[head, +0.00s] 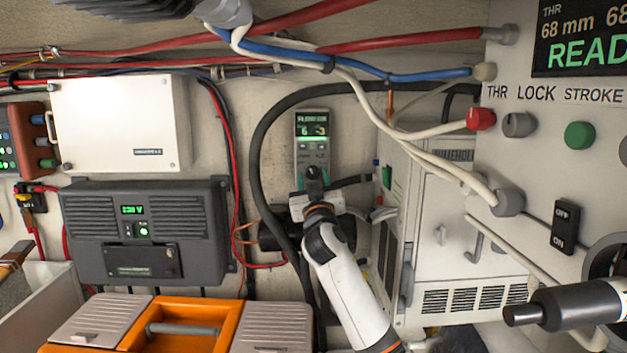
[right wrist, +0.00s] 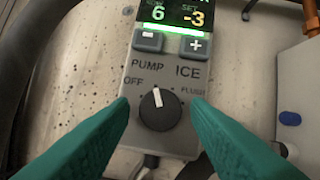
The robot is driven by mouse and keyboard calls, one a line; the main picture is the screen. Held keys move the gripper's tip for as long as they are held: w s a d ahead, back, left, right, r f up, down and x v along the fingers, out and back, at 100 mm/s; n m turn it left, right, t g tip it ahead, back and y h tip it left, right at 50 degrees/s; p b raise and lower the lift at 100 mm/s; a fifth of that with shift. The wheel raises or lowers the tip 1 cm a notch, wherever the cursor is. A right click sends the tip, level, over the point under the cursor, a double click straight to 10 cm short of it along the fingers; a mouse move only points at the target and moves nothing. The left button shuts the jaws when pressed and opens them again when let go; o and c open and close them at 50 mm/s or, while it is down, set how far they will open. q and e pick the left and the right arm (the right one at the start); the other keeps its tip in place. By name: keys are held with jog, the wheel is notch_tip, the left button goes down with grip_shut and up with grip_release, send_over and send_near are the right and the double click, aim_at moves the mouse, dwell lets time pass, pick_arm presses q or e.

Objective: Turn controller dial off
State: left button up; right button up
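The grey controller (head: 312,135) is fixed to the back wall, with a lit green display reading 6 and -3. In the right wrist view its black dial (right wrist: 160,108) sits below the PUMP and ICE labels, with OFF at left and FLUSH at right. The dial's white pointer points almost straight up, slightly left, between PUMP and ICE. My right gripper (right wrist: 160,104) is open, its green fingers on either side of the dial, with gaps to it. In the head view the right gripper (head: 313,190) covers the controller's lower part. My left gripper is not in view.
A black hose (head: 260,130) arches around the controller. A white cabinet (head: 450,240) stands close on the right. A dark grey charger box (head: 145,232) is on the wall at left, and an orange toolbox (head: 190,318) is in front below.

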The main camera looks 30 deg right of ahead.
jog(key=c, duration=0.7)
jog(key=shift+c, duration=0.2)
jog(key=shift+n, duration=0.3)
jog(key=n+y, duration=0.2)
jog(key=n, duration=0.1)
jog(key=shift+s+d+t, duration=0.1)
jog(key=shift+t, duration=0.3)
jog(key=n+y, duration=0.2)
jog(key=n, duration=0.2)
jog(key=shift+d+r+n, duration=0.1)
jog(key=shift+r+n, duration=0.05)
jog(key=shift+n, duration=0.25)
jog(key=shift+s+n+g+y, duration=0.1)
jog(key=shift+n+g+y, duration=0.2)
jog(key=shift+n+y, duration=1.1)
jog(key=shift+n+h, duration=0.4)
jog(key=shift+n, duration=0.2)
jog(key=o, duration=1)
